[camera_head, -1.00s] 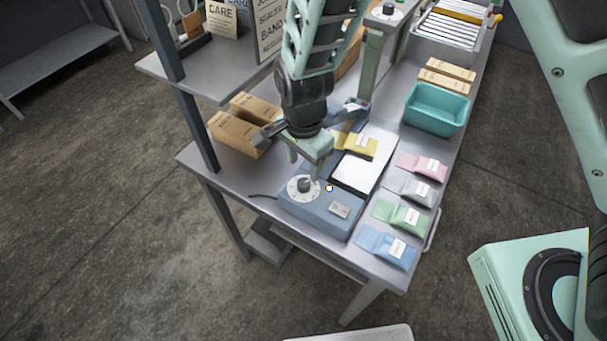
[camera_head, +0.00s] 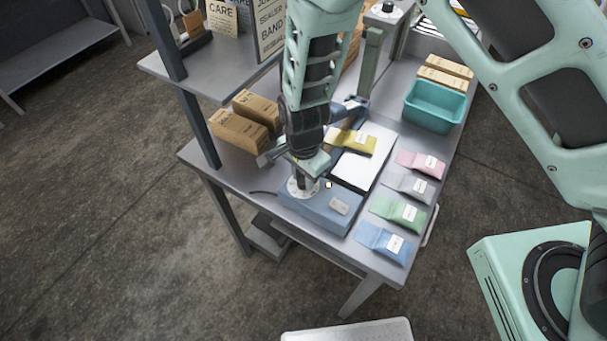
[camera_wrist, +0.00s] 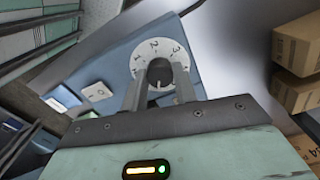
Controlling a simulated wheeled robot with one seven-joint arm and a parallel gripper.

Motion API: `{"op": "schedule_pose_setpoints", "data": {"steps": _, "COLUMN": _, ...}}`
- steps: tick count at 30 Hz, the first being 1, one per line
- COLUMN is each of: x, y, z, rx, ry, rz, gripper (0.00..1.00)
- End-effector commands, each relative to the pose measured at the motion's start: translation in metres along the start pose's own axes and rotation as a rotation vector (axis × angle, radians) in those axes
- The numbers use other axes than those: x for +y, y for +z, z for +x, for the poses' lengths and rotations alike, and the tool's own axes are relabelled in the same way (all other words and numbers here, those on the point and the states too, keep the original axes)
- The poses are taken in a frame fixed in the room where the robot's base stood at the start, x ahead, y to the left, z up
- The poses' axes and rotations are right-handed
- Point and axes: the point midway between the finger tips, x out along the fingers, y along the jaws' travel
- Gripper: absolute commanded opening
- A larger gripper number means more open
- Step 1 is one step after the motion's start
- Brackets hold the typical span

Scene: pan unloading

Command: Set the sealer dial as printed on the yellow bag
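My gripper (camera_wrist: 159,75) points down at the dial, with one finger on each side of the knob and small gaps visible between. In the head view, my gripper (camera_head: 304,178) covers part of the dial. The yellow bag (camera_head: 352,140) lies behind the sealer; its label print is too small to read.
Pink (camera_head: 420,163), grey (camera_head: 410,186), green (camera_head: 399,210) and blue (camera_head: 384,241) bags lie along the right side. A teal bin (camera_head: 434,106) stands behind them. Cardboard boxes (camera_head: 239,133) and a shelf post (camera_head: 185,90) are close on the left.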

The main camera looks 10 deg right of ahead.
Motion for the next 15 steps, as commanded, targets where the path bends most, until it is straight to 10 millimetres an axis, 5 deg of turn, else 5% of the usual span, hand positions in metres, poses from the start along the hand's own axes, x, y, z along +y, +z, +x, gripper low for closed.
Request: {"op": "schedule_pose_setpoints", "data": {"steps": 15, "x": -0.0003, "y": -0.0001, "z": 0.0008, "rx": -0.001, "ry": 0.000, "rz": -0.140, "gripper": 0.06}}
